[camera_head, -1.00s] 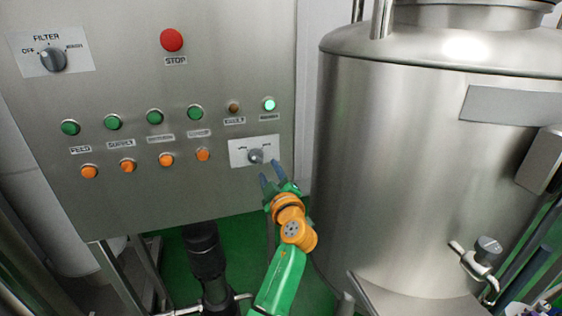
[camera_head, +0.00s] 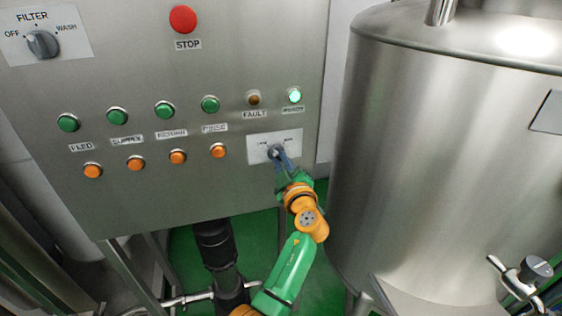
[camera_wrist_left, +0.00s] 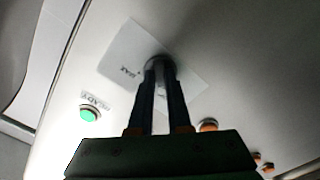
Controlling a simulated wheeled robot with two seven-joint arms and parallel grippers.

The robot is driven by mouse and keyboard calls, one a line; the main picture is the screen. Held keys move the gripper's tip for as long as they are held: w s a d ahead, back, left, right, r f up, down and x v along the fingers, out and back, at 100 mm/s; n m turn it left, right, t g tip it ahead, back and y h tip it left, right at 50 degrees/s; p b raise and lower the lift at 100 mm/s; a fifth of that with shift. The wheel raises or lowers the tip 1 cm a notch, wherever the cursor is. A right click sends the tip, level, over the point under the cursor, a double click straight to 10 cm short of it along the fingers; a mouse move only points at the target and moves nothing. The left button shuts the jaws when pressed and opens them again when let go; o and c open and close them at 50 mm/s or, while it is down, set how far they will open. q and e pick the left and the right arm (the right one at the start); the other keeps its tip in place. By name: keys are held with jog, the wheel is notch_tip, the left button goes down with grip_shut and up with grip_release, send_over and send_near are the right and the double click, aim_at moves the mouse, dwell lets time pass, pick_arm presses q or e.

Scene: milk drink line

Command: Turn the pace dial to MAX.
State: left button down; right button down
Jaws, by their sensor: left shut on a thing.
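The pace dial (camera_head: 275,152) is a small grey knob on a white plate (camera_head: 293,139) at the lower right of the steel panel. My left gripper (camera_head: 280,158) reaches up to it from below and is shut on the dial. In the left wrist view the two dark fingers (camera_wrist_left: 160,75) lie on either side of the dial (camera_wrist_left: 158,63), near the middle of its plate (camera_wrist_left: 120,62). The fingers hide much of the dial, so I cannot tell where it points. My right gripper is not in view.
Above the plate are a lit green lamp (camera_head: 294,95) and a dark amber FAULT lamp (camera_head: 254,99). Orange buttons (camera_head: 218,151) and green buttons (camera_head: 210,104) sit to the left. A red STOP button (camera_head: 183,19) and FILTER knob (camera_head: 42,44) are higher. A steel tank (camera_head: 440,160) stands close right.

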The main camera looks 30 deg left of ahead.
pick_arm(q)
jog(key=shift+f, duration=0.1)
jog(key=m+b, duration=0.4)
jog(key=m, duration=0.1)
jog(key=shift+f, duration=0.1)
jog(key=m, duration=0.3)
jog(key=shift+s+b, duration=0.1)
jog(key=shift+b, duration=0.2)
jog(key=m, duration=0.4)
jog(key=shift+a+r, duration=0.1)
jog(key=shift+r, duration=0.1)
jog(key=m+p, duration=0.1)
jog(key=m, duration=0.4)
jog(key=shift+m, duration=0.4)
jog(key=shift+s+m, duration=0.1)
jog(key=shift+m, duration=0.2)
